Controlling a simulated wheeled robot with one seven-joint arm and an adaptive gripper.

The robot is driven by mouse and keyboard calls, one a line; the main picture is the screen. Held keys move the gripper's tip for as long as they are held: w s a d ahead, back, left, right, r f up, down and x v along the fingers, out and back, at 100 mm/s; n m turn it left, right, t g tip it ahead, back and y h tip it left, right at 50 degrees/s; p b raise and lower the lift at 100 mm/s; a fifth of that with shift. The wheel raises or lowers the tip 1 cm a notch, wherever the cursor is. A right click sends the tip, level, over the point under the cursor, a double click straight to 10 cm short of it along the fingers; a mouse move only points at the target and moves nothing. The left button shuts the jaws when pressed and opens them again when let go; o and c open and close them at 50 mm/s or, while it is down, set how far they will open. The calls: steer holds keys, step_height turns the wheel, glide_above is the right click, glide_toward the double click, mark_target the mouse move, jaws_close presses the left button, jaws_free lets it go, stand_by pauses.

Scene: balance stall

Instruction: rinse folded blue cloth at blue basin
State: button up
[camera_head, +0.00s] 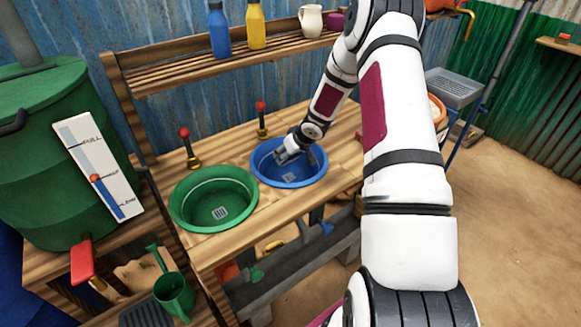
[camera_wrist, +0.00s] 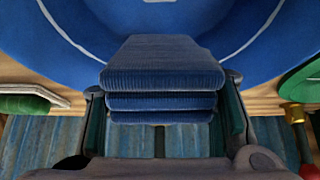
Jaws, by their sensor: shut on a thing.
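The blue basin (camera_head: 309,177) is set in the wooden counter, and its blue inside fills the upper part of the wrist view (camera_wrist: 245,40). My gripper (camera_head: 290,155) reaches down over the basin's back left part. In the wrist view my gripper (camera_wrist: 165,118) is shut on the folded blue cloth (camera_wrist: 162,65), a ribbed stack of layers held between its fingers. The cloth appears over or inside the basin; I cannot tell whether it touches the bottom. The cloth is not clearly seen in the head view.
A green basin (camera_head: 185,205) sits left of the blue one. Red-knobbed taps (camera_head: 262,120) (camera_head: 189,148) stand behind both. A shelf (camera_head: 180,75) above holds a blue bottle (camera_head: 219,30), a yellow bottle (camera_head: 256,25) and a cream jug (camera_head: 311,20). A green barrel (camera_head: 50,165) stands at left.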

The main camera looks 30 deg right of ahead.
steer(key=shift+r+p, duration=1.7)
steer(key=shift+r, duration=0.9)
steer(key=shift+r+p, duration=0.5)
steer(key=shift+r, duration=0.75)
step_height(320, 180, up, 4)
steer(key=shift+r+p, duration=0.1)
steer(key=shift+p, duration=0.6)
steer(key=s+a+r, duration=0.1)
steer(key=s+a, duration=0.1)
steer(key=a, duration=0.6)
steer(key=s+a+r, duration=0.1)
steer(key=s+a, duration=0.1)
steer(key=a, duration=0.6)
steer(key=s+a+r, duration=0.5)
steer(key=a+r, duration=0.2)
steer(key=a, duration=0.1)
steer(key=shift+a, duration=0.2)
